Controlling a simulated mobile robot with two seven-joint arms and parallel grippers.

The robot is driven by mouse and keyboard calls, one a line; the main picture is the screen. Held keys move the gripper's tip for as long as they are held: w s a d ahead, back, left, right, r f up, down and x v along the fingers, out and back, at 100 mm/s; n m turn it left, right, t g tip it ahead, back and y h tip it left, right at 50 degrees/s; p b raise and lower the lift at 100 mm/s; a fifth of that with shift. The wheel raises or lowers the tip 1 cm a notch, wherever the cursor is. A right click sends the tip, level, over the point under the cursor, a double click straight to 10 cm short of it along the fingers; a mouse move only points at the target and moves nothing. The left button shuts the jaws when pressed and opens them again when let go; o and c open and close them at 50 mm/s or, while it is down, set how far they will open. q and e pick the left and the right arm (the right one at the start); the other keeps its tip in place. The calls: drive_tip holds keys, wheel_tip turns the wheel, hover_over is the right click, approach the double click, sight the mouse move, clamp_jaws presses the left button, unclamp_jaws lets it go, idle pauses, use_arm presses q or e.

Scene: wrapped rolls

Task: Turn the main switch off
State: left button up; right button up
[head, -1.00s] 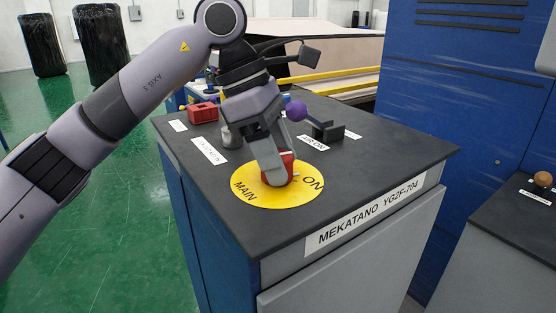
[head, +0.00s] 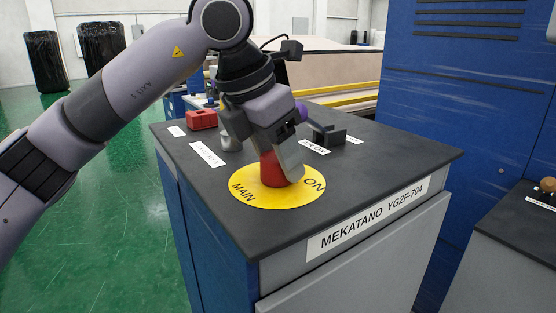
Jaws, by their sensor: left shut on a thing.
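The main switch is a red knob (head: 271,171) on a round yellow plate (head: 262,198) marked MAIN and ON, on top of the dark console (head: 350,200). My left gripper (head: 279,172) comes down from above and is shut on the red knob, with one finger on its right side. The gripper hides part of the knob and the far part of the plate. My right gripper is not in view.
On the console behind are a red block (head: 202,119), a grey knob (head: 231,143), a dark lever bracket (head: 328,134) and a purple ball (head: 301,110), partly hidden. A blue cabinet (head: 450,110) stands right. Green floor (head: 110,240) lies left.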

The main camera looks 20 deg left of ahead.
use_arm(q)
drive_tip(key=shift+n+y, duration=0.3)
drive_tip(key=shift+n, duration=0.5)
drive_tip(key=o, duration=1)
drive_tip(key=v, duration=0.7)
